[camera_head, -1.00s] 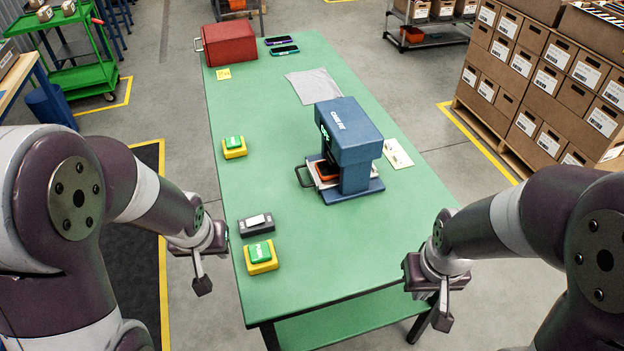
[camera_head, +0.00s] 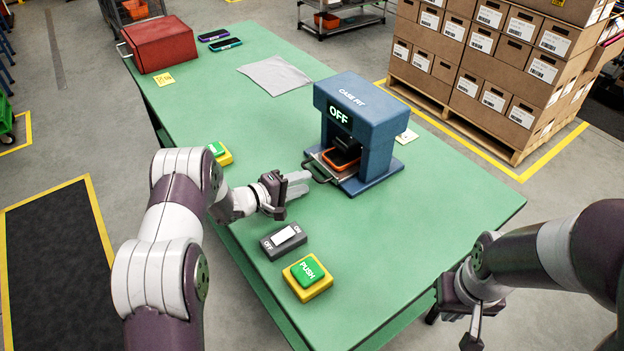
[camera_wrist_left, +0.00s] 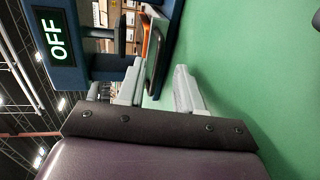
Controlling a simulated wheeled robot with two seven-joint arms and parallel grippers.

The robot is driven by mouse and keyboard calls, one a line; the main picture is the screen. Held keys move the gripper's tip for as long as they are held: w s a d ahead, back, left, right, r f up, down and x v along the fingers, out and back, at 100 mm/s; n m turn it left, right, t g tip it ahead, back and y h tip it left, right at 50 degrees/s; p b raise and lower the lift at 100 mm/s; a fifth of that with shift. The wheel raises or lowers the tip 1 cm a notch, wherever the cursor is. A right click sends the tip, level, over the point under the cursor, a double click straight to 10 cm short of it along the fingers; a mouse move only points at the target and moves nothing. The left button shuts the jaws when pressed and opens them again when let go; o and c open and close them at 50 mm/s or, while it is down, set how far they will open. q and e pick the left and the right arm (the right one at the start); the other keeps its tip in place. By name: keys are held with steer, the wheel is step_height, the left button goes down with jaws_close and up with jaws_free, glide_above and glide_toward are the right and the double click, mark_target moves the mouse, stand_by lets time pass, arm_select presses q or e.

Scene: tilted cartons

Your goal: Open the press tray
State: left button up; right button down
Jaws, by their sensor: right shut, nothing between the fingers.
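The blue press (camera_head: 357,125) stands on the green table, its panel reading OFF, which also shows in the left wrist view (camera_wrist_left: 53,35). Its metal press tray (camera_head: 312,158) has a dark handle (camera_head: 317,174) at the front. An orange case (camera_head: 341,160) with a dark item above it sits in the press opening. My left gripper (camera_head: 300,184) is open, its pale fingers just short of the handle and pointing at it. The fingers stand apart in the left wrist view (camera_wrist_left: 157,88), with the tray area beyond them. My right gripper (camera_head: 472,335) is shut and empty, off the table's front right edge.
A grey switch (camera_head: 283,241) and a yellow-based green PUSH button (camera_head: 308,272) lie nearer me. A red box (camera_head: 162,45), phones (camera_head: 220,40) and a grey cloth (camera_head: 274,75) lie at the back. The table's right front is clear.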

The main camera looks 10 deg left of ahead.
mark_target(315, 179)
arm_select(q)
steer(key=x, duration=0.3)
steer(key=shift+d, duration=0.35)
jaws_close()
stand_by(1.1)
